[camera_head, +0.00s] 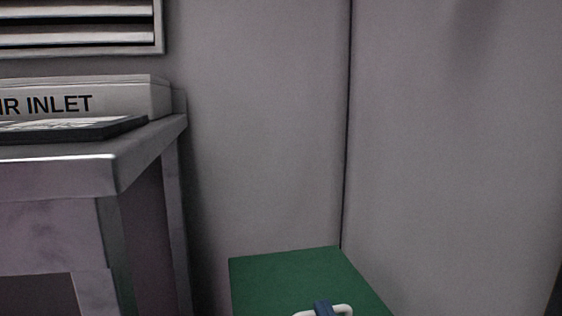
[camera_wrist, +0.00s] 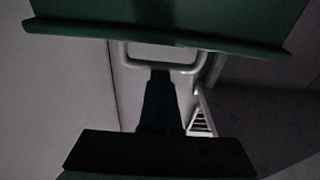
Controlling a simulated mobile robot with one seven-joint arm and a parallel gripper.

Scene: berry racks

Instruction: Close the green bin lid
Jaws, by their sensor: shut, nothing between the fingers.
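The green bin lid (camera_head: 280,276) is at the bottom of the head view, in the corner by the walls; the lower part of the bin is out of frame. A pale loop handle (camera_head: 341,309) shows at the lower picture edge, with a dark blue piece across it that looks like my fingertips (camera_head: 323,307). In the wrist view, the green panel (camera_wrist: 230,22) fills the top and the handle (camera_wrist: 125,55) hangs below its edge. My gripper (camera_wrist: 160,76) is shut and empty, its dark fingertips at the handle's bar. I cannot tell whether they touch it. The lid's exact angle is unclear.
A grey metal bench (camera_head: 135,158) stands left of the bin, with an "AIR INLET" labelled box (camera_head: 120,100) and a dark flat panel on it. A louvred vent (camera_head: 80,40) is above. Plain grey walls meet behind the bin, leaving little room there.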

